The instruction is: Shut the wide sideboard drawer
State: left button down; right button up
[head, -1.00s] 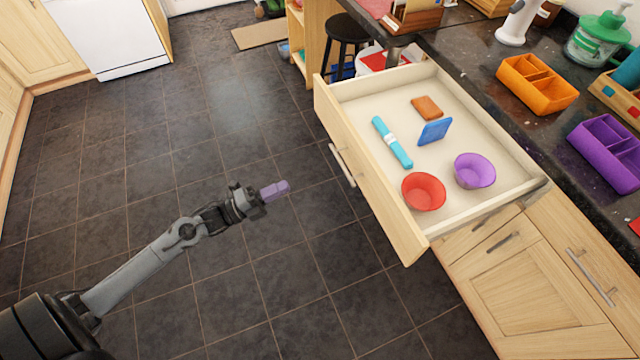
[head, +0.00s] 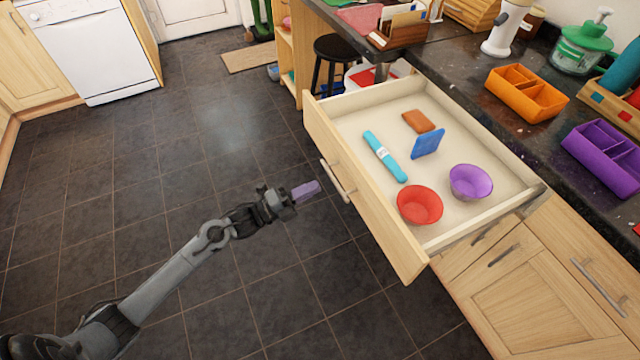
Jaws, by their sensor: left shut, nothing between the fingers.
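The wide sideboard drawer (head: 365,185) stands pulled out from under the dark counter, its wooden front facing left with a metal handle (head: 335,181). Inside lie a red bowl (head: 420,206), a purple bowl (head: 470,182), a turquoise band-like item (head: 384,156), a blue upright piece (head: 428,144) and a brown block (head: 418,121). My left gripper (head: 307,190) has purple fingertips and is shut and empty. It is just left of the drawer front, near the handle, with a small gap in the picture. My right gripper is not in view.
The dark counter (head: 480,95) holds an orange divided tray (head: 526,93), a purple divided tray (head: 604,157) and a green-topped jar (head: 583,45). A black stool (head: 333,52) stands behind the drawer. The tiled floor (head: 150,190) left of the drawer is clear.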

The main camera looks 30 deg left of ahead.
pick_arm(q)
jog(key=shift+x, duration=1.6)
